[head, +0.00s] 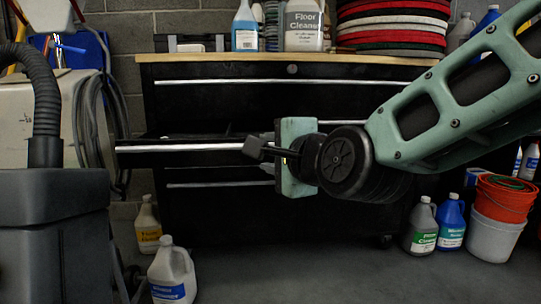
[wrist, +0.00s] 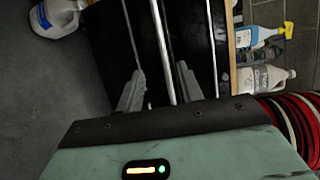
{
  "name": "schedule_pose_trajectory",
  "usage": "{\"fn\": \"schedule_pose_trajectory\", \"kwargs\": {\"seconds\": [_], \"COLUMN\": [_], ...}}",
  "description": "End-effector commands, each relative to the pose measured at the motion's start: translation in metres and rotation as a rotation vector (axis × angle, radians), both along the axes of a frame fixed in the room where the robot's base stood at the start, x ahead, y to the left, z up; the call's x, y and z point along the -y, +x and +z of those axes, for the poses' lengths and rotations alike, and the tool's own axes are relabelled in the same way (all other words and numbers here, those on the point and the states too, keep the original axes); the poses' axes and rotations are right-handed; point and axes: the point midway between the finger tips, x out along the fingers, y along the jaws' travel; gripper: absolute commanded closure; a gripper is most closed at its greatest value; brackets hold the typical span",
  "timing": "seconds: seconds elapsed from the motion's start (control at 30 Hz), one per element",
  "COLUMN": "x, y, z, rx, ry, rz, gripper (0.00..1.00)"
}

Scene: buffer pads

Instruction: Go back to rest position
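My gripper (head: 256,149) hangs in front of the black drawer cabinet (head: 210,215), pointing left in the head view, with my green arm coming in from the right.
Jugs stand on the floor at left, including a white one (head: 172,275). Bottles and red and white buckets (head: 500,220) stand at right. A floor machine (head: 50,220) fills the left. Cleaner bottles (head: 304,25) stand on the cabinet. The floor in front is clear.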

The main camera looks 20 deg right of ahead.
Motion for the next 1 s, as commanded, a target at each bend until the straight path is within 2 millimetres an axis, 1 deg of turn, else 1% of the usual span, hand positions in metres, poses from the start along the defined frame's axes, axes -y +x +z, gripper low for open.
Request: {"fn": "schedule_pose_trajectory", "kwargs": {"seconds": [0.33, 0.37, 0.47, 0.57, 0.6, 0.67, 0.7, 0.77, 0.8, 0.83, 0.9, 1.0], "x": [-0.002, -0.005, -0.024, -0.056, -0.068, -0.082, -0.087, -0.091, -0.091, -0.090, -0.086, -0.075], "y": [0.000, -0.001, -0.008, -0.030, -0.045, -0.070, -0.087, -0.112, -0.128, -0.139, -0.163, -0.194], "z": [0.000, -0.001, -0.010, -0.030, -0.040, -0.054, -0.063, -0.073, -0.078, -0.081, -0.085, -0.086], "rx": [-0.008, -0.020, -0.102, -0.237, -0.292, -0.369, -0.408, -0.455, -0.479, -0.494, -0.522, -0.544], "ry": [-0.012, -0.029, -0.154, -0.394, -0.514, -0.697, -0.810, -0.962, -1.050, -1.113, -1.243, -1.400], "rz": [0.010, 0.024, 0.127, 0.344, 0.458, 0.645, 0.768, 0.946, 1.057, 1.138, 1.323, 1.575], "gripper": [0.63, 0.63, 0.63, 0.63, 0.63, 0.63, 0.63, 0.63, 0.63, 0.63, 0.63, 0.63]}}
